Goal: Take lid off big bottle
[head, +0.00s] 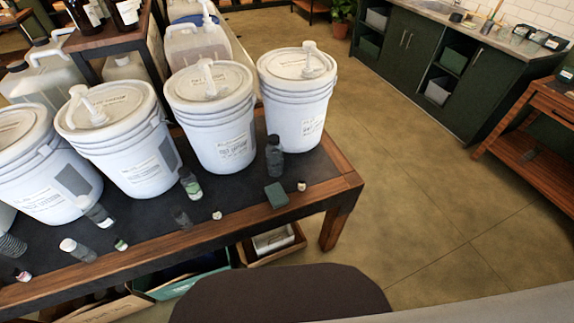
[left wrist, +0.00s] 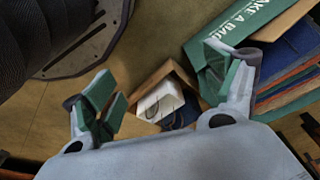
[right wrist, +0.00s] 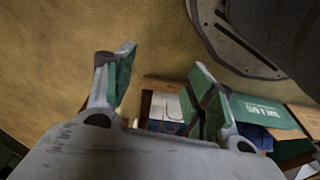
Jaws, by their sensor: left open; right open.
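A dark grey bottle with a dark lid (head: 274,157) stands upright on the black-topped table (head: 328,168); it looks the largest of the small bottles. A dark bottle with a green-and-white label (head: 191,184) stands left of it. My left gripper (left wrist: 160,68) is open and empty in the left wrist view, over the floor and a low shelf. My right gripper (right wrist: 162,62) is open and empty in the right wrist view. Neither gripper shows in the head view.
Several large white buckets, such as the right one (head: 296,105), line the table behind the bottles. A green block (head: 276,195) and a small jar (head: 301,186) sit near the front edge. A teal box (head: 190,278) is below. Floor right of the table is clear.

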